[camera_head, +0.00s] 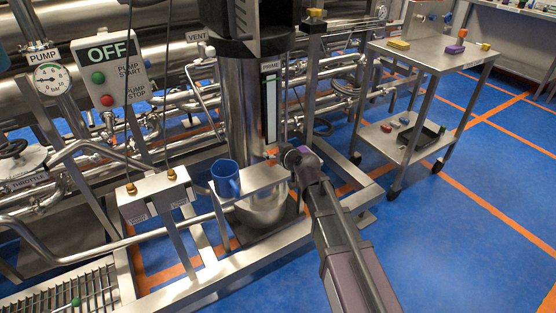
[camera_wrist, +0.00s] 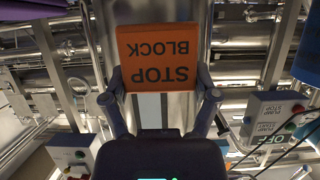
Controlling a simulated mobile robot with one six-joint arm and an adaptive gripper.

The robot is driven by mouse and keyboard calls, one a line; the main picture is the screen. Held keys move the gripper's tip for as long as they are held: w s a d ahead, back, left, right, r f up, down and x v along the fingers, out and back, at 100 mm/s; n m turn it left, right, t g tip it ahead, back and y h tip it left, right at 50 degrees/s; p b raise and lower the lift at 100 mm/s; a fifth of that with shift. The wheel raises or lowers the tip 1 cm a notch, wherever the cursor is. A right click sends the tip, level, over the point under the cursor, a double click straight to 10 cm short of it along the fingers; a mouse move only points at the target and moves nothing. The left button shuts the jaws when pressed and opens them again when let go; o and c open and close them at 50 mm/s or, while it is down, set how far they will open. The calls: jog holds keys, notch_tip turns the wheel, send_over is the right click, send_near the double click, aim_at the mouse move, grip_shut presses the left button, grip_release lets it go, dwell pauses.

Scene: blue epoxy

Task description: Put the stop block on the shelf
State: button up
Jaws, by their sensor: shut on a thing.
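The stop block (camera_wrist: 158,58) is an orange block with dark lettering that reads upside down in the wrist view. My gripper (camera_wrist: 163,82) is shut on it, with one finger at each side. In the head view my gripper (camera_head: 285,155) is at the tall steel column, just above the right end of a small steel shelf (camera_head: 262,178). Only a small orange patch of the stop block (camera_head: 271,153) shows there; my gripper hides the rest. I cannot tell whether the block touches the shelf.
A blue mug (camera_head: 225,178) stands at the shelf's left end. A steel cart (camera_head: 425,60) with small coloured items stands at right. Pipes and frame rails surround the column.

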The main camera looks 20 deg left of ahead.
jog(key=shift+f, duration=0.1)
jog(key=shift+d+f+b, duration=0.1)
jog(key=shift+f+b, duration=1.65)
jog(key=shift+b, duration=0.05)
jog(key=shift+w+f, duration=0.1)
jog(key=o, duration=1)
jog(key=shift+r, duration=0.2)
jog(key=p+v, duration=0.4)
jog(key=v, duration=0.8)
jog(key=shift+p, duration=0.35)
